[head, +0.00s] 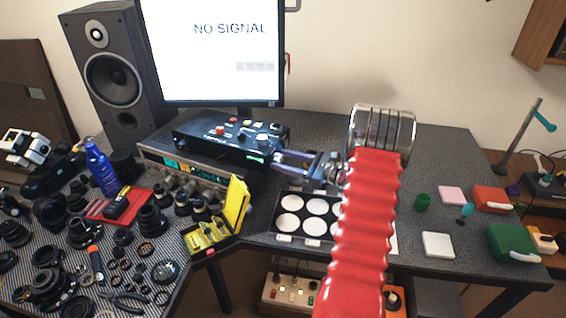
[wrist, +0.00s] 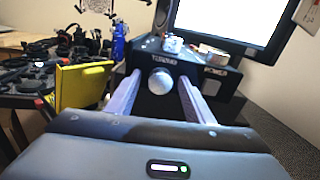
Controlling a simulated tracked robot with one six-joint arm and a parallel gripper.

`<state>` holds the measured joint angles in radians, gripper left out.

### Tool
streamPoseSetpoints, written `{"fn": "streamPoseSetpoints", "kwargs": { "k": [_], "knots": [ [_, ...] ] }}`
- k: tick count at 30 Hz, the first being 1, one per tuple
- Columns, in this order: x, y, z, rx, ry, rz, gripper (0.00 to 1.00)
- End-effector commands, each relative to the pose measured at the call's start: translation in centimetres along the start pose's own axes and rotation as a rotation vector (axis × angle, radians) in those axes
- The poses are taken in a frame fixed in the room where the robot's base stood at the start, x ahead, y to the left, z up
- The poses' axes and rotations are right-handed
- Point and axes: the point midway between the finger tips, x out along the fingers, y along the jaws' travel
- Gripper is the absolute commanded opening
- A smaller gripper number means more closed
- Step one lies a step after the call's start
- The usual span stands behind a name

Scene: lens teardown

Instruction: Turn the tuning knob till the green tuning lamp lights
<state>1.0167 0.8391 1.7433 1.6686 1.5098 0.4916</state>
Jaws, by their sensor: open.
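The tuning knob (wrist: 160,81), a pale round knob under the word TUNING, is on the front of a black box (head: 222,147). My gripper (wrist: 160,76) is open, with one finger on each side of the knob and visible gaps between. In the head view my gripper (head: 280,158) reaches the box's right end from the right; the knob is hidden there. A small greenish glow (head: 254,159) shows on the box front, but I cannot tell whether it is the tuning lamp. In the wrist view no lit green lamp is clear on the box.
The box sits on a receiver (head: 150,151) with a green display. A monitor (head: 215,50) reading NO SIGNAL stands behind. A yellow case (head: 235,205) is open in front, and a tray (head: 284,239) with white discs lies under my arm. Lenses crowd the left.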

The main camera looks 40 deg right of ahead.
Motion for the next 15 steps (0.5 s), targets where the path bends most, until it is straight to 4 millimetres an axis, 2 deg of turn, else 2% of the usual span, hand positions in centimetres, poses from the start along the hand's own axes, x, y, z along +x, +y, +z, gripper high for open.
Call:
{"fn": "streamPoseSetpoints", "kwargs": {
  "k": [8, 15],
  "knots": [
    [-0.6, -0.1, 0.0, 0.0, 0.0, -0.001, 0.48],
    [-3.6, -0.1, 0.0, 0.0, 0.001, -0.005, 0.48]
  ]
}}
